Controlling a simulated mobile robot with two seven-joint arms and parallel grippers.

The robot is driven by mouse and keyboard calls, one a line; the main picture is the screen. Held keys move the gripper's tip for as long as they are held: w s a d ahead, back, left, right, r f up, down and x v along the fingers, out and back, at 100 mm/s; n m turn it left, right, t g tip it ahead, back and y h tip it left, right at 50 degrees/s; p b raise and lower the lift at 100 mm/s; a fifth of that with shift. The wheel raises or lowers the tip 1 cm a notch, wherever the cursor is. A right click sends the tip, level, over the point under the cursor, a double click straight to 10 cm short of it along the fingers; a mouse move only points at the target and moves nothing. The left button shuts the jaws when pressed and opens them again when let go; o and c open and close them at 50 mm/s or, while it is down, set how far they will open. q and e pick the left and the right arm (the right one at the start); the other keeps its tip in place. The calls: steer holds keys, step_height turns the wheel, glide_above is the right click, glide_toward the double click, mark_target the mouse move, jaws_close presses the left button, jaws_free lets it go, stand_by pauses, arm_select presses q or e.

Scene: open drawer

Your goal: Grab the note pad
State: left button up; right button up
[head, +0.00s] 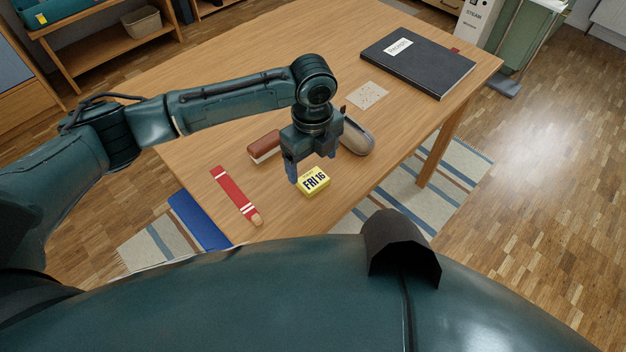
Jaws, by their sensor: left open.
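A small yellow block-shaped note pad (314,181) with "FRI 16" in dark print lies on the wooden table (215,148), near its front edge. My left gripper (313,168) comes down from above, just behind the pad in the picture. The gap between the fingertips and the pad is hard to judge. My right gripper is not in view.
A red-and-white brush-like block (264,147) and a grey rounded object (358,139) flank the gripper. A red strip (232,190) lies left of the pad. A pale card (367,95) and a large black book (418,62) lie farther back. A blue panel (196,220) shows below the front edge.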

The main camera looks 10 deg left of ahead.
mark_target(313, 179)
arm_select(q)
steer(key=shift+f, duration=2.7)
steer(key=shift+c, duration=0.6)
steer(key=c, duration=0.9)
steer(key=shift+c, duration=0.2)
